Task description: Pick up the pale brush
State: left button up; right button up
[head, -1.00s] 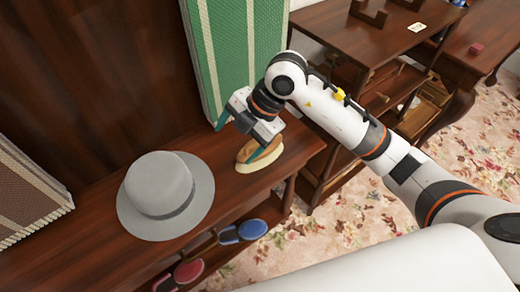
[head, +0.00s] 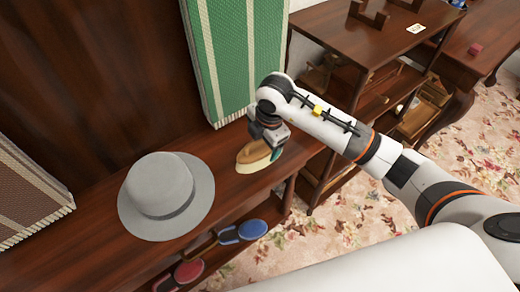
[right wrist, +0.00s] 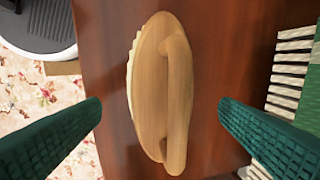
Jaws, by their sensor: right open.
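The pale brush (head: 258,156) has a light wooden back with a raised handle and cream bristles. It lies on the dark wooden shelf top, right of the grey hat in the head view. In the right wrist view the brush (right wrist: 160,92) lies lengthwise between the two green fingers. My right gripper (head: 272,146) is above the brush in the head view, partly hiding it. The right wrist view shows the right gripper (right wrist: 160,128) open, with a gap on each side of the brush and nothing held. My left gripper is not in view.
A grey hat (head: 165,187) stands left of the brush. A green textured panel (head: 238,60) rises behind it. Blue and red brushes (head: 242,231) sit on the lower level. Another wooden shelf unit (head: 385,45) stands at right, and floral carpet (head: 340,225) covers the floor.

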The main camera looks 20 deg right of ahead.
aim_at(262, 148)
jog(key=shift+w+a+f, duration=0.1)
jog(key=shift+w+f, duration=0.05)
jog(key=shift+f, duration=0.5)
jog(key=shift+w+f, duration=0.15)
jog(key=shift+f, duration=0.5)
jog(key=c, duration=1.1)
jog(key=shift+r, duration=0.15)
notch_tip(262, 148, up, 10)
jog(key=shift+f, duration=0.1)
jog(key=o, duration=0.3)
jog(key=shift+c, duration=1.1)
